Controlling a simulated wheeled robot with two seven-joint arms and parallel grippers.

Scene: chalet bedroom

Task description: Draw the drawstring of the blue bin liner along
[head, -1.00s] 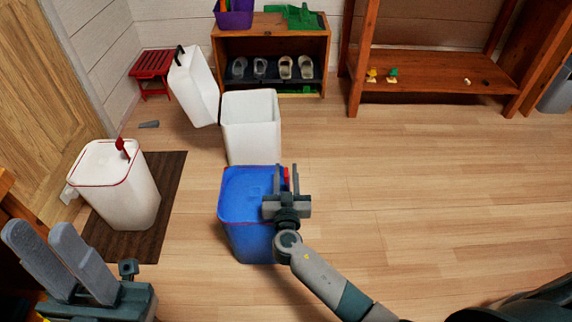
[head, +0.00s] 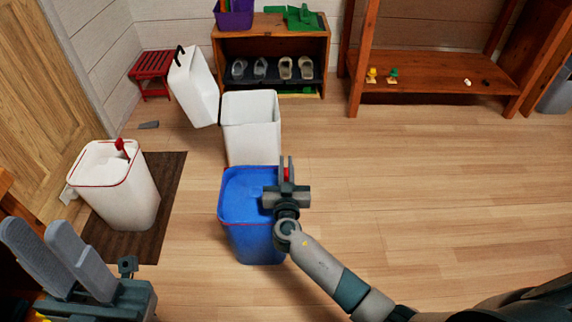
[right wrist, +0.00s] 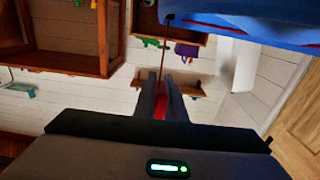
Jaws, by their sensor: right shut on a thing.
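The blue bin liner (head: 236,205) stands upright on the floor as a full, bin-shaped bag with a red line round its rim. Its red drawstring (head: 288,175) shows at the right rim, between the fingers of my right gripper (head: 286,163). In the right wrist view the fingers (right wrist: 161,95) are shut on the red piece, and a thin red cord (right wrist: 162,60) runs from them to the blue liner (right wrist: 250,22). My left gripper (head: 38,230) is open and empty at the lower left.
A white bin with a red-edged liner (head: 125,195) stands on a dark mat (head: 170,190) at left. A shoe shelf (head: 270,28) is behind. Floor at right is clear.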

